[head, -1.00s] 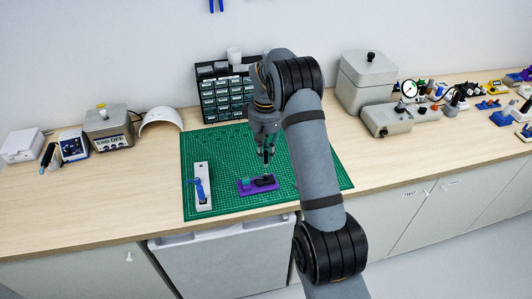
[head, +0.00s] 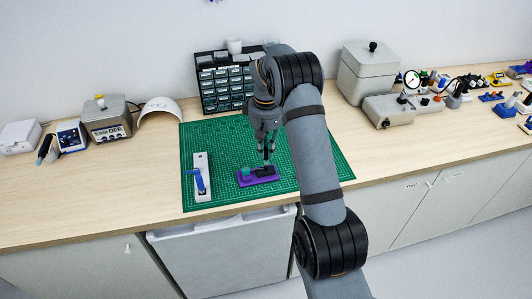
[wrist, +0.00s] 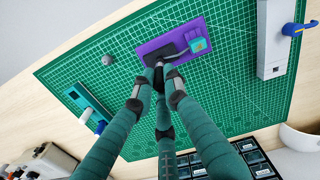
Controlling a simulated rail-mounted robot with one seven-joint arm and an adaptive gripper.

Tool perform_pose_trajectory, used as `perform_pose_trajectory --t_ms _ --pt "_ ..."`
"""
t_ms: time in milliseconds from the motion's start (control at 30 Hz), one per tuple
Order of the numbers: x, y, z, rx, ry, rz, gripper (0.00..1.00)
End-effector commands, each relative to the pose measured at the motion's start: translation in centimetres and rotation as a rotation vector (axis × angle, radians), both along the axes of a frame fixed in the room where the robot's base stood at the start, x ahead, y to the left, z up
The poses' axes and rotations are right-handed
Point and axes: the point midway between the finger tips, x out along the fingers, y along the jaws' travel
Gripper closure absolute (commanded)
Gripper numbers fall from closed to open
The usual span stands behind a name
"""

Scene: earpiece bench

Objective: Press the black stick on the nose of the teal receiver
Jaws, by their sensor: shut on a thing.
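The teal receiver (wrist: 198,45) sits at one end of a purple base (wrist: 150,46) on the green mat, with a small yellowish patch on top. It also shows in the head view (head: 245,171). A dark piece (wrist: 166,53) lies along the purple base and reaches toward the receiver. My gripper (wrist: 159,74) is shut on the black stick (wrist: 158,66), right over the base beside the receiver; the fingertips hide most of the stick. I cannot tell whether the stick touches the receiver's nose. In the head view my gripper (head: 266,158) points down at the base.
A pale holder with a blue lever (head: 201,180) stands left on the green mat (head: 225,200). A teal block with white and blue parts (wrist: 88,105) and a grey knob (wrist: 108,60) show in the wrist view. A drawer rack (head: 222,85) stands behind.

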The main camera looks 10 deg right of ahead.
Motion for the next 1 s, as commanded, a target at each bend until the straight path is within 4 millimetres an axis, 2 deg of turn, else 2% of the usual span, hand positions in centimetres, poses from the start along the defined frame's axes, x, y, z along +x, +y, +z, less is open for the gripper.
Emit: perform_pose_trajectory --t_ms 1000 --pt "0.00 0.00 -0.88 0.000 0.000 0.000 0.99"
